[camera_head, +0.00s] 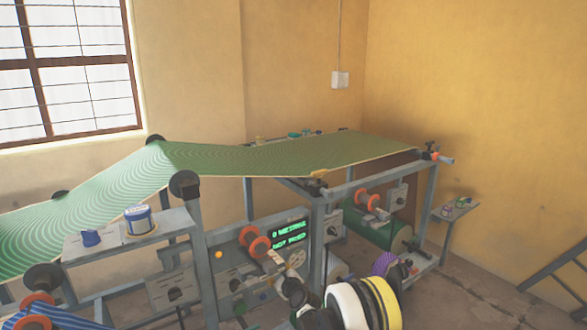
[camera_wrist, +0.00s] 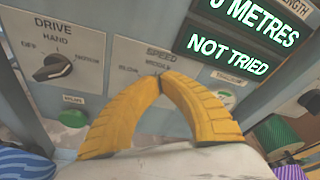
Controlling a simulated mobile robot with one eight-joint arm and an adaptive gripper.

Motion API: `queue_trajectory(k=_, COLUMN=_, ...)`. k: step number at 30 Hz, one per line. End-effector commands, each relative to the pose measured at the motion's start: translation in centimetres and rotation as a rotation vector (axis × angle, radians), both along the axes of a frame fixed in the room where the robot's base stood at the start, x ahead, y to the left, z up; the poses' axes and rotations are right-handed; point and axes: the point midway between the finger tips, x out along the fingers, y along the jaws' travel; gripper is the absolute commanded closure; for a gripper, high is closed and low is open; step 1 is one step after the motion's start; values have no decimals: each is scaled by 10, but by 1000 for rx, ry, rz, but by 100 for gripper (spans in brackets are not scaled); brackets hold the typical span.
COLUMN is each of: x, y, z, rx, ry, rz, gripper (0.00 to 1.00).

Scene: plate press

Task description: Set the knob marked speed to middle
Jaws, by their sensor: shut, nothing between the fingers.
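The speed label (camera_wrist: 160,54) is printed on a grey control panel in the wrist view, with "slow" to the lower left and "middle" to the right below it. The speed knob itself is hidden behind my gripper (camera_wrist: 160,76), so its setting cannot be read. My gripper's yellow fingers are shut, tips together just below the speed label, with nothing between them. Whether they touch the knob cannot be told. In the head view my gripper (camera_head: 277,259) is small, in front of the panel below the display.
Left of the speed label is the black drive knob (camera_wrist: 52,68), with a green button (camera_wrist: 72,118) below it. A display (camera_wrist: 240,40) at the upper right reads "not tried". A long green sheet (camera_head: 240,158) runs over the machine in the head view. A blue-and-white tub (camera_head: 139,220) stands on a left shelf.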

Motion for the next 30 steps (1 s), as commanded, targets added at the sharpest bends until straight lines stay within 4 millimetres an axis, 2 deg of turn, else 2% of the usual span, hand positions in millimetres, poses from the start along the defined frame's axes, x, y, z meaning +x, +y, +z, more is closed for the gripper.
queue_trajectory(k=10, x=-3, y=0, z=9, rx=2, ry=0, rz=2, gripper=100)
queue_trajectory(k=22, x=-43, y=-27, z=9, rx=2, ry=0, rz=2, gripper=100)
queue_trajectory(k=30, x=-51, y=-31, z=9, rx=3, ry=1, rz=3, gripper=100)
